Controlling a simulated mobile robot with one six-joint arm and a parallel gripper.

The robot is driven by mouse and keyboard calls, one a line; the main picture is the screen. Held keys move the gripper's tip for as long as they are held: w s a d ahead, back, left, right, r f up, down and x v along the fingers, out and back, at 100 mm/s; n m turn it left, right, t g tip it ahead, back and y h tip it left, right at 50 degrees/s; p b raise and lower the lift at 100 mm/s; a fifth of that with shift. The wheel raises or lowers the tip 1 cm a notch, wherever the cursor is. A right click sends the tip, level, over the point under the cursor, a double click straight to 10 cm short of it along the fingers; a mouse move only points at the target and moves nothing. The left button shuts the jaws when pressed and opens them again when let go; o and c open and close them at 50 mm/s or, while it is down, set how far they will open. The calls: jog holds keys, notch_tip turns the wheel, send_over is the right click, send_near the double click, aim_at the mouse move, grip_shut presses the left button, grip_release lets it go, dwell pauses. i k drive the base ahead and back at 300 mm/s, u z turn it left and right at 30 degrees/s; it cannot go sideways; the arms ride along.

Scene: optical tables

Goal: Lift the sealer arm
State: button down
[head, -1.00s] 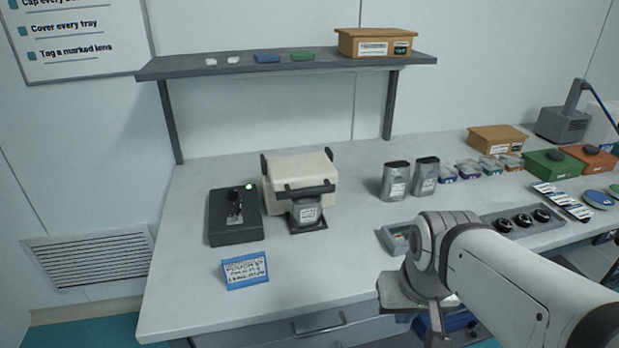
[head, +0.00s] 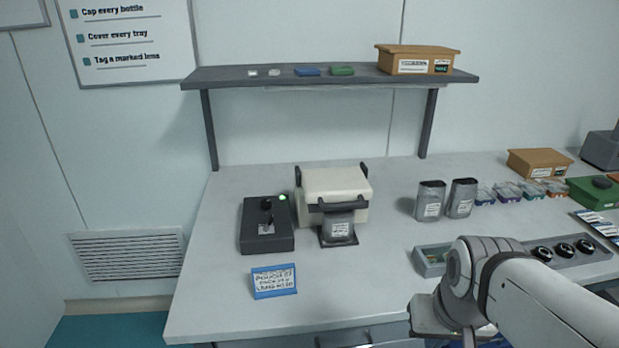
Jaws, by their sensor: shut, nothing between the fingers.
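The sealer (head: 335,186) is a cream box with dark side brackets on the left half of the bench. Its sealer arm (head: 337,204), a dark bar with a handle, is down across the front. A grey pouch (head: 339,226) with a white label sits under the bar on a dark plate. My gripper (head: 452,333) is at the bottom edge of the picture, right of and nearer than the sealer, well apart from it. It is shut and empty, its fingers mostly cut off or hidden.
A dark control box (head: 267,224) with a lever and lit green lamp stands left of the sealer. A blue-framed sign (head: 274,281) stands in front. Two grey pouches (head: 430,200) and a grey tray (head: 432,262) are to the right. A shelf (head: 340,78) spans above. Bench front-centre is clear.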

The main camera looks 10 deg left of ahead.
aim_at(338, 188)
jog(key=k, duration=1.25)
jog(key=u, duration=0.65)
jog(key=i, duration=1.9)
jog(key=z, duration=0.15)
